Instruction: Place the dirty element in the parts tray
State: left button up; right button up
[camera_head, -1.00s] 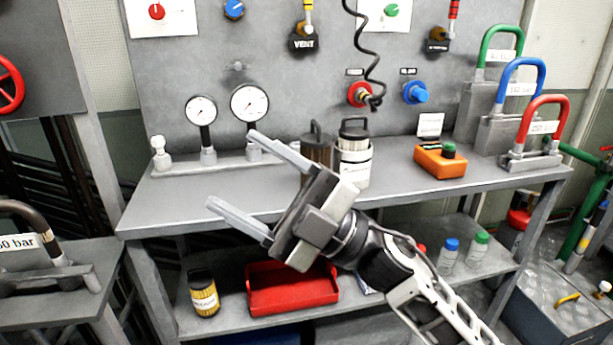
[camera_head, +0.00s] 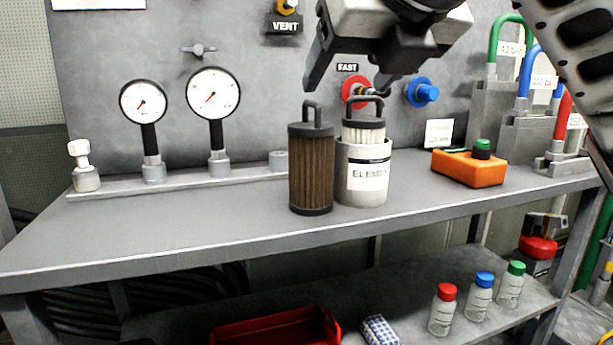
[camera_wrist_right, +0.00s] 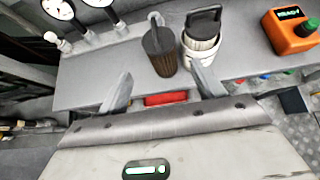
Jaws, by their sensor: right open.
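The dirty element (camera_head: 311,168), a brown pleated cylinder with dark caps and a loop handle, stands upright on the bench top. A white clean element (camera_head: 364,130) with a black handle sits in a light-grey labelled holder (camera_head: 352,185) just right of it. My right gripper (camera_head: 348,86) is open and empty above the two handles, fingers pointing down. In the right wrist view the dirty element (camera_wrist_right: 159,52) shows beyond and between the spread fingers. The red parts tray (camera_head: 275,330) is on the lower shelf, partly cut off by the bottom edge. My left gripper is not in view.
Two gauges (camera_head: 213,95) stand at the back left of the bench (camera_head: 180,222). An orange box (camera_head: 469,168) with a green knob is to the right. Several capped bottles (camera_head: 478,298) stand on the lower shelf. The bench's front left is clear.

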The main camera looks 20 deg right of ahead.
aim_at(319, 118)
jog(key=x, duration=0.9)
jog(key=shift+w+f+b, duration=0.1)
jog(key=shift+f+b, duration=0.05)
jog(key=shift+b, duration=0.25)
jog(key=x, duration=0.4)
jog(key=shift+w+a, duration=0.1)
jog(key=shift+w, duration=0.25)
jog(key=shift+w+f, duration=0.25)
jog(key=shift+w, duration=0.15)
jog(key=c, duration=1.1)
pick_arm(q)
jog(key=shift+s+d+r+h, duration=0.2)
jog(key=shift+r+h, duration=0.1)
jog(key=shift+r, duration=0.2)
